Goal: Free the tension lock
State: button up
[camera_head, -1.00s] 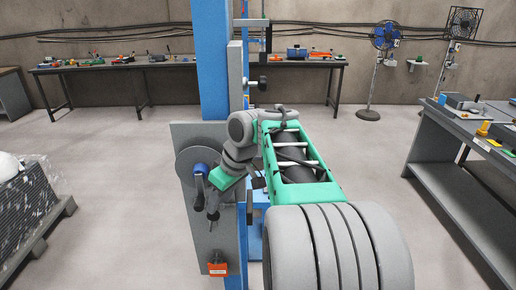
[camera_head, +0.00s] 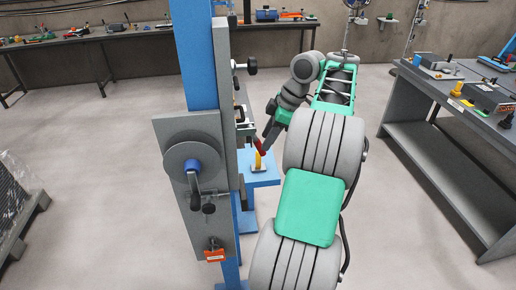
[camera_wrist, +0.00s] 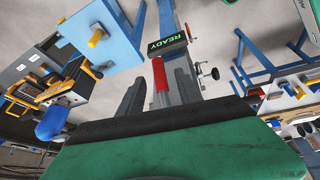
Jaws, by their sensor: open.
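The machine is a blue column (camera_head: 195,62) with a grey plate (camera_head: 215,135). The plate carries a crank wheel (camera_head: 190,165) with a blue hub, a small dark knob (camera_head: 209,208) below it and a red-orange tag (camera_head: 215,255). A black knob (camera_head: 251,66) sticks out to the right higher up. I cannot tell which part is the tension lock. My gripper (camera_head: 262,145) is right of the plate, pointing down-left, apart from the crank.
A blue platform (camera_head: 260,180) with a yellow handle (camera_head: 257,161) sits behind the gripper. A READY display (camera_wrist: 167,44) shows beyond the fingers in the wrist view. A workbench (camera_head: 440,100) stands right, another bench (camera_head: 110,38) at the back. Open floor (camera_head: 95,130) lies left.

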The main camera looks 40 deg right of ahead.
aim_at(259, 147)
jog(key=x, duration=0.1)
jog(key=b+x, duration=0.1)
jog(key=x, duration=0.3)
jog(key=shift+w+a+r+b, duration=0.15)
jog(key=shift+w+a+b, duration=0.15)
jog(key=shift+w, duration=0.05)
jog(key=shift+s, duration=0.1)
jog(key=shift+c, duration=0.4)
grip_shut()
dwell(0.4)
